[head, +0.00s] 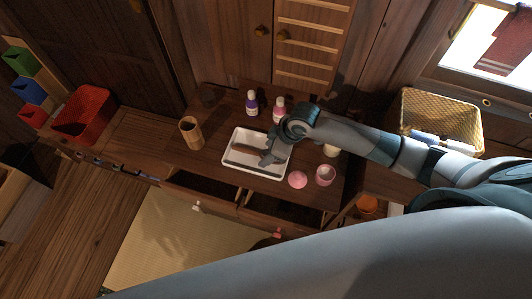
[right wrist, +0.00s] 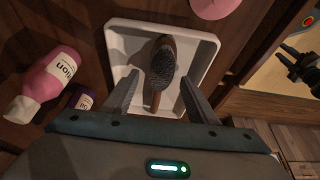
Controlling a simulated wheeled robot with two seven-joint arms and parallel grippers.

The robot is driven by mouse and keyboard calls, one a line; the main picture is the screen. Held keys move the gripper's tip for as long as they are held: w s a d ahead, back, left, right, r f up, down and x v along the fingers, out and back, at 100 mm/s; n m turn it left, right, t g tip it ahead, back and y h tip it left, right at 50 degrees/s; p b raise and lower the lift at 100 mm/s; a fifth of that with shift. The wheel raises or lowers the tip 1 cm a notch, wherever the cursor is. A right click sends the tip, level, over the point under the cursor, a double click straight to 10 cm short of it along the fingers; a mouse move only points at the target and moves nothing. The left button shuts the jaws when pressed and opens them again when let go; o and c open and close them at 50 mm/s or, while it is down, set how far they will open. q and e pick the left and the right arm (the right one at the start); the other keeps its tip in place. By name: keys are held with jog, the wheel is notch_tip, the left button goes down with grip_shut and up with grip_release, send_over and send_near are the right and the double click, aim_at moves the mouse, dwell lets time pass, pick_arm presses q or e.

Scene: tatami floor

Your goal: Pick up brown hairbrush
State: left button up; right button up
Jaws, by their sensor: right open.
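The brown hairbrush (head: 246,149) lies in a white tray (head: 252,171) on the wooden counter. In the right wrist view the hairbrush (right wrist: 163,65) has its dark bristle head toward the far side of the tray (right wrist: 207,51) and its handle toward me. My right gripper (head: 268,157) is over the tray, at the right part of the brush. In the right wrist view my right gripper (right wrist: 158,88) is open, its fingers apart on either side of the handle, with visible gaps. My left gripper does not show in the head view.
Two bottles, purple (head: 252,103) and pink (head: 278,109), stand behind the tray. A wooden cup (head: 191,132) is left of it. A pink lid (head: 298,179) and pink jar (head: 325,175) are at its front right. Open drawers (head: 205,187) lie below the counter.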

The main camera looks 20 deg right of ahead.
aim_at(263, 151)
dwell(0.4)
jog(key=c, duration=1.2)
jog(key=shift+o, duration=0.2)
jog(key=shift+r, duration=0.1)
jog(key=shift+r+b, duration=0.3)
jog(key=shift+r, duration=0.2)
notch_tip(263, 151, up, 2)
jog(key=shift+r+b, duration=0.15)
jog(key=shift+b, duration=0.25)
jog(key=s+d+r+b, duration=0.1)
jog(key=d+r+b, duration=0.2)
jog(key=d+r, duration=0.4)
jog(key=shift+s+d+r, duration=0.15)
jog(key=shift+d+r, duration=0.15)
jog(key=shift+d, duration=2)
